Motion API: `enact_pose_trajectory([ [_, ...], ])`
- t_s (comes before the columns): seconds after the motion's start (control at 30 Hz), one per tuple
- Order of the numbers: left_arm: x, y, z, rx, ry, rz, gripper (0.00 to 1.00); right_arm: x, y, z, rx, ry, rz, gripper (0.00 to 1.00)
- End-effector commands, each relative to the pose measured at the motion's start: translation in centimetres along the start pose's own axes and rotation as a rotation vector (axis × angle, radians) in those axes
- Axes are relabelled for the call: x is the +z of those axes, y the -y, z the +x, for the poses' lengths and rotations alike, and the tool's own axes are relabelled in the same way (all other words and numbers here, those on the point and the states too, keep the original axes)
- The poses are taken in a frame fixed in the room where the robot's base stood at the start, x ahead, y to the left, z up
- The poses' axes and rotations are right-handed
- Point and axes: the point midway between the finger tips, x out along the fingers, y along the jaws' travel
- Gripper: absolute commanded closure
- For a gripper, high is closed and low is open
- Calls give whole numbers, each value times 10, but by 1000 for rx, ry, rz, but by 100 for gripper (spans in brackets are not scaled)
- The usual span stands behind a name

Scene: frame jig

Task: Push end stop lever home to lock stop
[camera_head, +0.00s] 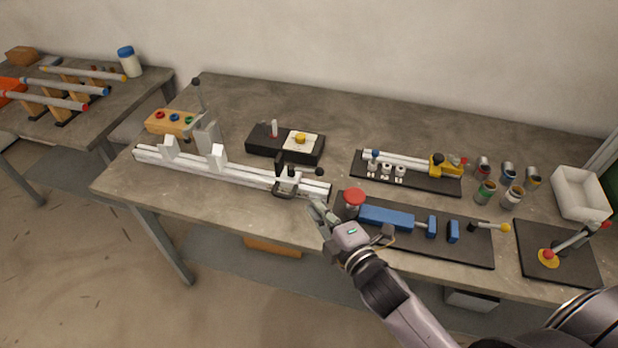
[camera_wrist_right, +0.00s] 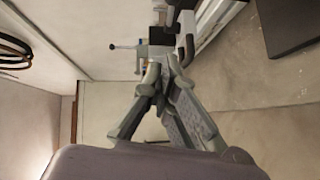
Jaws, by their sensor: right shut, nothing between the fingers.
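The end stop (camera_head: 287,187) is a dark block with upright black parts, near the right end of the long white rail (camera_head: 230,177). In the right wrist view the end stop (camera_wrist_right: 157,48) shows just beyond my fingertips, with a thin bar reaching out to the left. I cannot tell for sure which part is the lever or how it is set. My right gripper (camera_head: 315,206) is shut and empty, just right of and in front of the end stop. Its closed fingers (camera_wrist_right: 157,72) point toward the stop; contact is not clear. My left gripper is out of view.
A red button (camera_head: 354,197) and blue clamp (camera_head: 388,217) stand close to the right of my gripper. A black box with a yellow knob (camera_head: 300,138) lies behind the rail. White blocks (camera_head: 218,155) sit along the rail. The table front between rail and edge is clear.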

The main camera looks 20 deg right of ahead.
Motion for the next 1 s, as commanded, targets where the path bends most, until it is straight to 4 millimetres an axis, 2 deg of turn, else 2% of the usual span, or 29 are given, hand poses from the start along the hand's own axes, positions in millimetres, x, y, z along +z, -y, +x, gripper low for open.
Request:
enact_pose_trajectory([
  [0.1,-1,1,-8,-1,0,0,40,-1,-4,27,3,0,1,100],
  [0.33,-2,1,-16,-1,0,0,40,-1,-4,76,3,0,1,100],
  [0.4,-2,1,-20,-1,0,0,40,9,-3,84,-1,2,-2,100],
  [0.63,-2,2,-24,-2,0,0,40,25,-1,100,-1,0,-1,100],
  [1.0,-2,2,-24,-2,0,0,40,28,0,102,0,0,0,100],
])
